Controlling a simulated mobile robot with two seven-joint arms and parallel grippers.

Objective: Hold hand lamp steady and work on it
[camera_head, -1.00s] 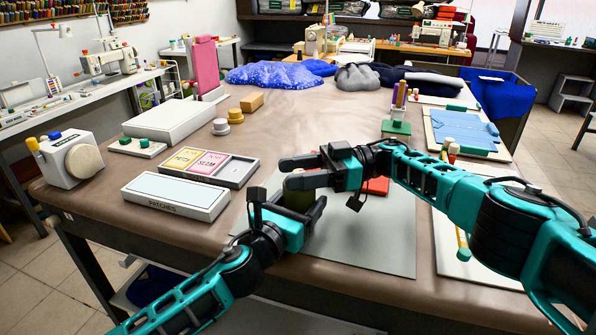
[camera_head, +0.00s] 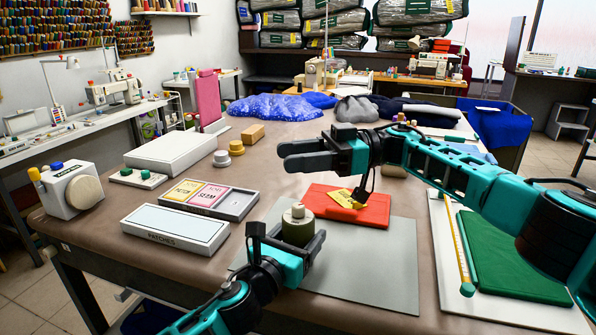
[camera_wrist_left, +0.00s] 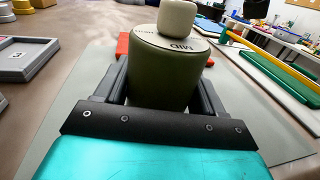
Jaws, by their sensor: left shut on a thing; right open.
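No lamp can be made out. An olive-green cylinder (camera_head: 297,230) with a cream knob (camera_head: 298,210) stands upright over the grey mat (camera_head: 370,265). My left gripper (camera_head: 300,240) is shut around its sides. In the left wrist view the cylinder (camera_wrist_left: 165,75) sits between the two dark fingers, with partly readable dark lettering on its pale top. My right gripper (camera_head: 283,156) is open and empty, above and behind the cylinder, fingers pointing left. A red pad (camera_head: 370,212) with a yellow tag (camera_head: 346,199) lies on the mat behind the cylinder.
A patches box (camera_head: 175,230) and a tray of cards (camera_head: 235,205) lie left of the mat. A white machine (camera_head: 70,190) stands at the left edge. A green folded cloth (camera_head: 515,262) and a yellow stick (camera_head: 458,240) lie on a white board at right.

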